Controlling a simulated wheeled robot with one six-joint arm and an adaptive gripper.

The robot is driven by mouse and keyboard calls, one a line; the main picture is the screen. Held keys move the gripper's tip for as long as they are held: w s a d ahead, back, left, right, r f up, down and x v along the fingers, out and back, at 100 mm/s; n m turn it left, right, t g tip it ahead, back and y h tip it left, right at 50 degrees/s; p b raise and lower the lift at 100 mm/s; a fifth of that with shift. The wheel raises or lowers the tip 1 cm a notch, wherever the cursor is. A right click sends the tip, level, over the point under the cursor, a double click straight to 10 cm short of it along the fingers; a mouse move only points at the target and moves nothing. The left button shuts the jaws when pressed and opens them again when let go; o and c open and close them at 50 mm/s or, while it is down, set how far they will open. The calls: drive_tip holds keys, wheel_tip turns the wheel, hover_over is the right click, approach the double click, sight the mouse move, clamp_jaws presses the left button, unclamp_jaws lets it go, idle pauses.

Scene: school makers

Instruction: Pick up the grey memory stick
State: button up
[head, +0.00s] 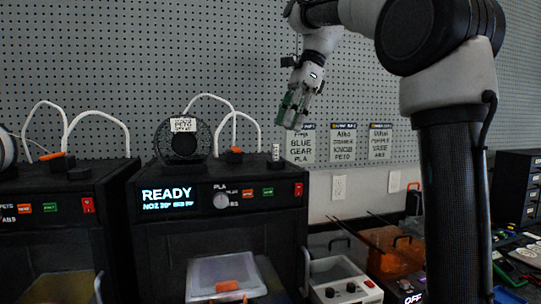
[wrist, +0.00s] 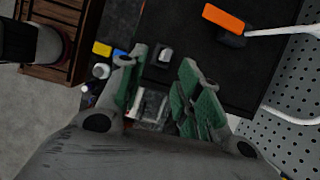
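A small grey block, which looks like the grey memory stick (head: 276,152), stands at the top right edge of the black printer. In the wrist view the same small grey piece (wrist: 164,54) shows on the black printer top, between and beyond my fingertips. My gripper (head: 292,115) hangs above and slightly right of it in the head view, pointing down. In the wrist view my gripper (wrist: 162,72) has its green-padded fingers apart, with nothing held between them. Its fine markings are too small to tell.
The black printer (head: 150,235) has a spool (head: 182,138), an orange clip (head: 235,155) and white tubes on top. The pegboard wall (head: 150,60) stands behind. A white soldering station (head: 345,280) sits lower right. A wooden cabinet (wrist: 62,45) shows in the wrist view.

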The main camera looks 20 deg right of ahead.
sight(276, 144)
drive_tip(key=shift+m, duration=0.4)
drive_tip(key=x, duration=0.5)
drive_tip(key=w+x, duration=0.1)
drive_tip(key=x, duration=0.1)
drive_tip(key=shift+a, duration=0.5)
clamp_jaws()
